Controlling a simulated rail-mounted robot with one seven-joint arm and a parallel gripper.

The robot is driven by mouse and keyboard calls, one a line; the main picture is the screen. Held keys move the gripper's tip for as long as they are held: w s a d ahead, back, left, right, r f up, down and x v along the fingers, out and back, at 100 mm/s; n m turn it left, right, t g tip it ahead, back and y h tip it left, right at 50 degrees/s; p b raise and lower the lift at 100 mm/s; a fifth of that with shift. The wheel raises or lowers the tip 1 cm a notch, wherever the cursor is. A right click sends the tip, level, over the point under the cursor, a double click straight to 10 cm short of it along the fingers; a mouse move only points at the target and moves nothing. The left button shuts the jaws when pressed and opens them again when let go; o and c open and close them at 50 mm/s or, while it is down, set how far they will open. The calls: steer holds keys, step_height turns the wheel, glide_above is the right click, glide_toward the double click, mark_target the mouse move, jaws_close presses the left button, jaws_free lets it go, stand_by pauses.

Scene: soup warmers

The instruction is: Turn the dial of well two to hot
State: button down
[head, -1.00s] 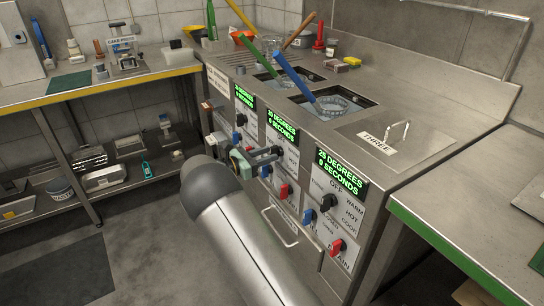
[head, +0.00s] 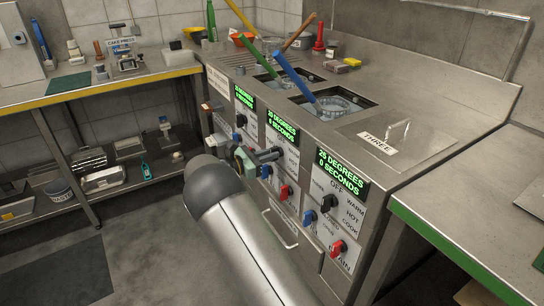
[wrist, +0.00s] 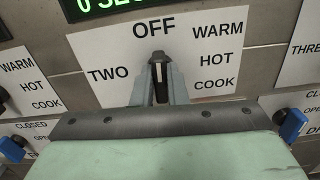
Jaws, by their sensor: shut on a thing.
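The dial of well two (wrist: 159,62) is a black knob with a pale mark on its panel, between the labels TWO, OFF, WARM, HOT and COOK. Its mark points up at OFF. In the wrist view my gripper (wrist: 159,82) is shut on this dial, with one finger on each side of it. In the head view my gripper (head: 269,156) reaches to the middle panel and hides most of the dial. The middle green display (head: 282,127) is above it.
Well three's black dial (head: 328,203) is to the right. Blue levers and red levers (head: 285,192) sit below the dials. A drawer-like handle (head: 279,229) sticks out low on the front. Ladles (head: 292,77) stand in the open wells on top.

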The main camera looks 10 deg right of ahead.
steer(key=shift+s+f+m+b, duration=0.1)
steer(key=shift+m+b, duration=1)
steer(key=shift+m, duration=0.2)
steer(key=shift+f+b, duration=0.1)
steer(key=shift+b, duration=0.2)
steer(key=m+b, duration=0.3)
